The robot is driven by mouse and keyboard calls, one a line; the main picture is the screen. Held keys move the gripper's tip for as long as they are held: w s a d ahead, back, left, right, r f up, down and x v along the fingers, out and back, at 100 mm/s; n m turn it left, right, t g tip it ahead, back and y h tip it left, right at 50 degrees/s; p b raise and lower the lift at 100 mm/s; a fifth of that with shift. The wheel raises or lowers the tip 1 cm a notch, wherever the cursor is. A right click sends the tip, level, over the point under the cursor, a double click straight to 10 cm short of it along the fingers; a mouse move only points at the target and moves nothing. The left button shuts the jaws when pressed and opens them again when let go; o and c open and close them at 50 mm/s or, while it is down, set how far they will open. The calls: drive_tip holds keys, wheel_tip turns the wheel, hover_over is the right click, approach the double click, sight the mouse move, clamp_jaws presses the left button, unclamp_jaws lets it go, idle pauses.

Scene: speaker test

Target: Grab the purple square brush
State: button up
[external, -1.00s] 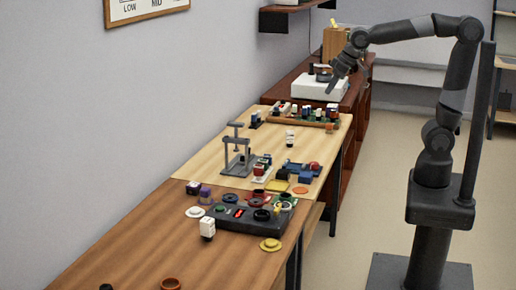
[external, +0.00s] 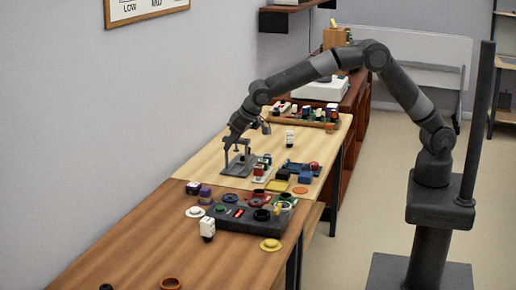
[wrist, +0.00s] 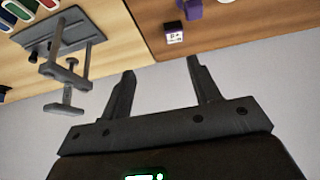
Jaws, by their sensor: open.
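A small purple object (external: 205,193), which looks like the purple square brush, stands on the brown table near the wall, beside a small dark box with a white and purple face (external: 193,187). In the wrist view the purple object (wrist: 194,9) is at the top edge, partly cut off, with the box (wrist: 174,33) just below it. My gripper (wrist: 161,68) is open and empty, its fingers pointing toward the box but apart from it. In the external view my gripper (external: 236,136) is above the grey stand, behind the purple object.
The grey stand with a post (external: 240,162) is close to my gripper and also shows in the wrist view (wrist: 68,65). A dark control panel (external: 245,217) with several coloured discs is right of the purple object. The wall (external: 90,130) runs along the tables' left edge.

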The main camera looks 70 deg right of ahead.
approach(207, 189)
drive_tip(key=shift+x, duration=5.75)
drive_tip(key=shift+c, duration=0.4)
drive_tip(key=c, duration=1)
drive_tip(key=shift+r, duration=0.1)
